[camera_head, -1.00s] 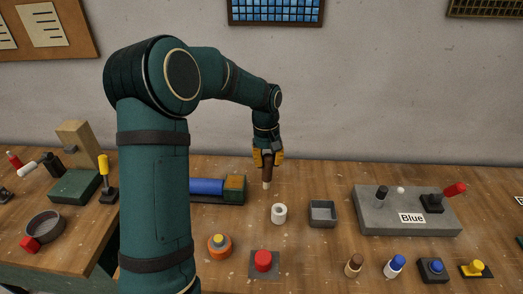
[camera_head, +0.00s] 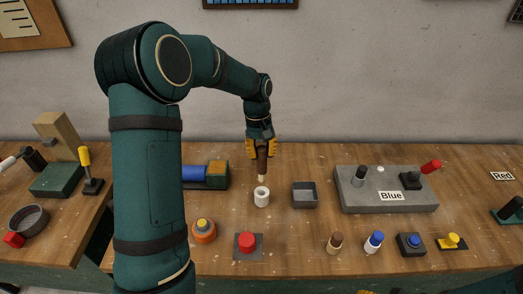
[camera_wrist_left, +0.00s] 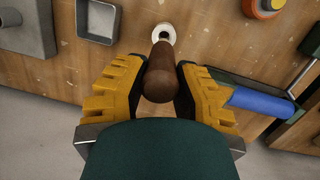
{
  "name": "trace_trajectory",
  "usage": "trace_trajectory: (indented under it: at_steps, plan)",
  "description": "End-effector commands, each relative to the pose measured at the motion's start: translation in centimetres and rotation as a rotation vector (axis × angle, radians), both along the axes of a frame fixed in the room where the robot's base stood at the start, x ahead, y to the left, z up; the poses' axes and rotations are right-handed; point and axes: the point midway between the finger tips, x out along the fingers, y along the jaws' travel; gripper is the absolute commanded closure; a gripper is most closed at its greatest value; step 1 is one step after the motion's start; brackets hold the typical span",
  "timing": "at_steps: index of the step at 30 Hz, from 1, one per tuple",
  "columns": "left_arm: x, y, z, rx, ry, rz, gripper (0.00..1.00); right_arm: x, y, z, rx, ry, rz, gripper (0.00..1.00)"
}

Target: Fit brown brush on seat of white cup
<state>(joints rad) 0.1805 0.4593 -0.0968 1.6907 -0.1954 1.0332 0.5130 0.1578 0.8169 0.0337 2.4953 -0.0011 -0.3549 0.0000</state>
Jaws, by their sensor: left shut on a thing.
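My left gripper (camera_head: 262,150) is shut on the brown brush (camera_head: 262,164) and holds it upright, pale tip down. The white cup (camera_head: 262,197) stands on the table directly below the tip in the head view, with a small gap. In the left wrist view, the fingers (camera_wrist_left: 160,85) close around the brush's brown handle (camera_wrist_left: 160,77). The white cup (camera_wrist_left: 162,32) shows just beyond the brush, its round opening partly hidden.
A grey square tray (camera_head: 304,207) stands right of the cup. A blue cylinder (camera_head: 194,174) on a dark base lies to the left. A red button (camera_head: 246,241) and an orange round piece (camera_head: 204,237) are in front. A grey block labelled Blue (camera_head: 350,204) is farther right.

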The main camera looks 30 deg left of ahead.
Motion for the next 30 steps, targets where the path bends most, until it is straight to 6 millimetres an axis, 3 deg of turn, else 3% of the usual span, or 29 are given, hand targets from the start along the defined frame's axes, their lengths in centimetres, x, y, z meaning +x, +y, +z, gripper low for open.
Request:
trace_trajectory:
  at_steps: [18, 30]
  plan:
    - [0.0, 0.0, -5.5, 0.0, 0.002, 0.001, 1.0, 0.0, 0.0, -3.6, -0.003, 0.0, -0.005, 0.53]
    - [0.0, 0.0, -5.3, 0.0, 0.0, 0.001, 1.0, 0.0, 0.0, -3.4, -0.003, -0.001, -0.005, 0.53]
